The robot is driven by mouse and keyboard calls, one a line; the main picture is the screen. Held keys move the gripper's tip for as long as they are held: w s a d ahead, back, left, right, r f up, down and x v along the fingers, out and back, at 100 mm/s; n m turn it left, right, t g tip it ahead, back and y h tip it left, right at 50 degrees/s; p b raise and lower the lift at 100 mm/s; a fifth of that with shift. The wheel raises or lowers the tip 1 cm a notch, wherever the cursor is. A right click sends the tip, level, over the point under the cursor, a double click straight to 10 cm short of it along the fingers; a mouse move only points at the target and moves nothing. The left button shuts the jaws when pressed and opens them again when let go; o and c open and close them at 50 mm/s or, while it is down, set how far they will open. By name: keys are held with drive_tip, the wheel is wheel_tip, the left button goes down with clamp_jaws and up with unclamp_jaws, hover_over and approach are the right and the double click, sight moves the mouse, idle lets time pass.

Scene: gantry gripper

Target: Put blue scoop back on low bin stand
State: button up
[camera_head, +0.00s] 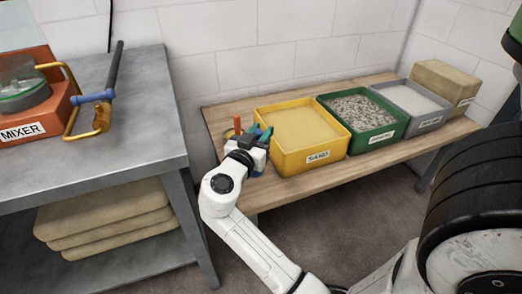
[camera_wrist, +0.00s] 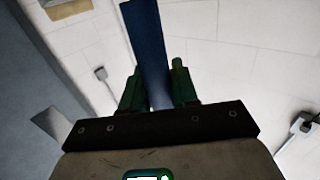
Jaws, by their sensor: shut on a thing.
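The low bin stand (camera_head: 370,160) is a wooden bench against the wall, bearing a row of bins. My gripper (camera_head: 258,137) is at the stand's left end, just left of the yellow sand bin (camera_head: 318,160). In the wrist view my gripper (camera_wrist: 156,92) has its green fingers shut on the blue scoop (camera_wrist: 147,40). The scoop shows as a long blue strip reaching up beyond the fingers. In the head view only a small blue patch shows at the gripper. I cannot tell whether the scoop touches the stand.
An orange upright piece (camera_head: 238,125) stands close to the left of my gripper. A green bin (camera_head: 365,140) and a grey bin (camera_head: 425,121) stand right of the sand bin. A metal table (camera_head: 150,110) with an orange mixer (camera_head: 40,115) is at left. Bare floor lies between.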

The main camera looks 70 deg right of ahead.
drive_tip(key=shift+w+d+f+b, duration=0.25)
drive_tip(key=shift+d+f, duration=0.4)
drive_tip(key=shift+f, duration=0.75)
drive_tip(key=shift+w+d+f+b, duration=0.25)
drive_tip(key=shift+d+f, duration=0.45)
drive_tip(key=shift+f, duration=0.75)
drive_tip(key=shift+w+d+f+b, duration=0.2)
drive_tip(key=shift+d+f, duration=0.45)
drive_tip(key=shift+f, duration=0.75)
drive_tip(key=shift+s+f+b, duration=0.1)
drive_tip(key=shift+f+b, duration=0.1)
drive_tip(key=shift+b, duration=0.15)
drive_tip(key=o, duration=1)
